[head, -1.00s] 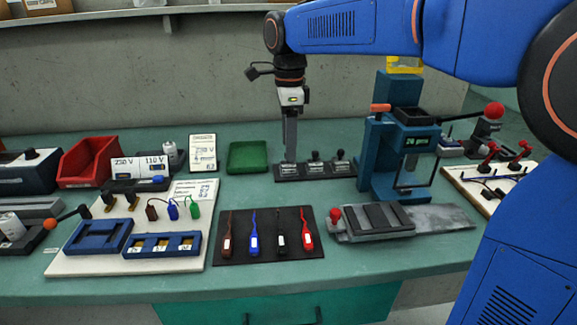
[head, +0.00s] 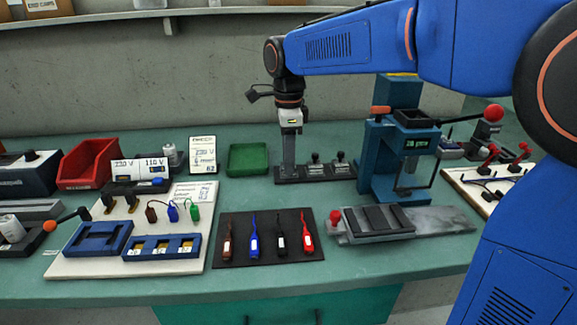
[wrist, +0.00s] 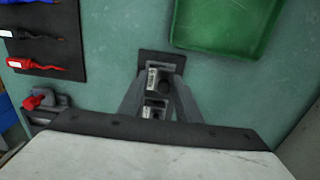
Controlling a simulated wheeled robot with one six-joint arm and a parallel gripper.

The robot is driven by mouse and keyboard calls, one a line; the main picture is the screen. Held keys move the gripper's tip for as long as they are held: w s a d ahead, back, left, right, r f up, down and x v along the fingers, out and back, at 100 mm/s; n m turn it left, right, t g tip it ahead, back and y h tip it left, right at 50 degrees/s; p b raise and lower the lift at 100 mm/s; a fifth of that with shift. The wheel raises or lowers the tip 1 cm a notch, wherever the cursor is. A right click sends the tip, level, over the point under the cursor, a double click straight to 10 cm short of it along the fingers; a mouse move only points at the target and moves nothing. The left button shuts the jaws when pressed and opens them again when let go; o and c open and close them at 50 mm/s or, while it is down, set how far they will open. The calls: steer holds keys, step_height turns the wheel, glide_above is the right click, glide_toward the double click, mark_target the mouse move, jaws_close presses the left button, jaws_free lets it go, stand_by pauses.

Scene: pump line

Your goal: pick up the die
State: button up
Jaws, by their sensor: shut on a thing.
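A dark rack (head: 328,174) on the bench holds small metal dies with black knobs. The middle die (head: 315,167) and the right die (head: 340,165) stand free in it. My gripper (head: 288,172) points straight down at the rack's left end and is shut on the left die, which it mostly hides in the head view. In the wrist view the gripper (wrist: 164,80) has its fingers around this die (wrist: 152,78), whose pale marked label and dark knob show. Another die (wrist: 154,104) shows behind it, between the fingers. The held die appears still at the rack; any gap beneath is hidden.
A green tray (head: 248,159) lies left of the rack. A blue-green press (head: 400,150) stands close on the right. A black mat (head: 267,255) with several coloured leads lies in front. Bare bench lies between mat and rack.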

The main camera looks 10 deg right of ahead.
steer(key=shift+r, duration=0.1)
step_height(320, 180, up, 10)
steer(key=shift+f, duration=0.15)
